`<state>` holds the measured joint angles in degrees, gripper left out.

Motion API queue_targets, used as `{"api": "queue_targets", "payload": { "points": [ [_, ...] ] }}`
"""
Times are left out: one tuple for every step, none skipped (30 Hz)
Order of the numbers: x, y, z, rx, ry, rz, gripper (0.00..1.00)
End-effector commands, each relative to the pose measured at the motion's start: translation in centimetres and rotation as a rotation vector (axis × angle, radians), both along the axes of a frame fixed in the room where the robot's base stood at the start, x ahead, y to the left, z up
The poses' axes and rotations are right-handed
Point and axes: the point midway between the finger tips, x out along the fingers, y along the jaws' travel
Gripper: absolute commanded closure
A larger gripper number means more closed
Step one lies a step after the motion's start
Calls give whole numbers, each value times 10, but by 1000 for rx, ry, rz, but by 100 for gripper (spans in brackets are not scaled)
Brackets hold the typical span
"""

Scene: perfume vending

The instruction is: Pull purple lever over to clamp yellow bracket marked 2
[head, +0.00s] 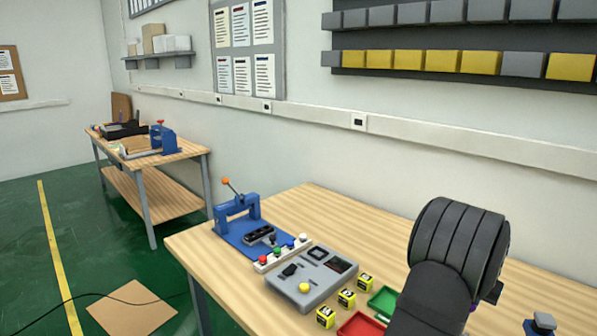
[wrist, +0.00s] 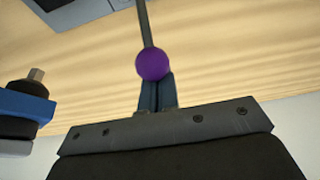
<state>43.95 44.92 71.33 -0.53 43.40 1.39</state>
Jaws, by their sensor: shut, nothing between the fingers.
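The purple ball knob (wrist: 154,64) of the lever is in the wrist view, on a thin dark rod (wrist: 145,22) running to the top edge. My gripper (wrist: 157,84) is shut, its two fingers together with nothing between them. The fingertips are right at the knob, which partly covers them; I cannot tell whether they touch. Several yellow blocks (head: 347,298) with dark labels stand on the table (head: 320,205); I cannot read a 2 on any.
A blue part with a metal bolt (wrist: 27,99) is at the left in the wrist view. Left of my arm, the head view shows a red tray (head: 360,325), a green tray (head: 383,300), a grey panel (head: 312,278) and a blue press (head: 238,222). The table's back is bare.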

Motion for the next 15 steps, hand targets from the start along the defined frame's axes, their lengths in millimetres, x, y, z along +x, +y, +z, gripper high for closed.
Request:
{"api": "queue_targets", "payload": {
  "points": [
    [-3,3,-3,6,6,0,100],
    [-4,4,-3,6,6,0,100],
    [-5,5,-3,6,6,0,100],
    [-6,6,-3,6,6,0,100],
    [-7,7,-3,6,6,0,100],
    [-8,8,-3,6,6,0,100],
    [-9,9,-3,6,6,0,100],
    [-10,10,-3,6,6,0,100],
    [-11,11,-3,6,6,0,100],
    [-12,12,-3,6,6,0,100],
    [-13,13,-3,6,6,0,100],
    [-14,14,-3,6,6,0,100],
    [-15,15,-3,6,6,0,100],
    [-16,15,-3,6,6,0,100],
    [-16,16,-2,5,5,0,100]
  ]
}}
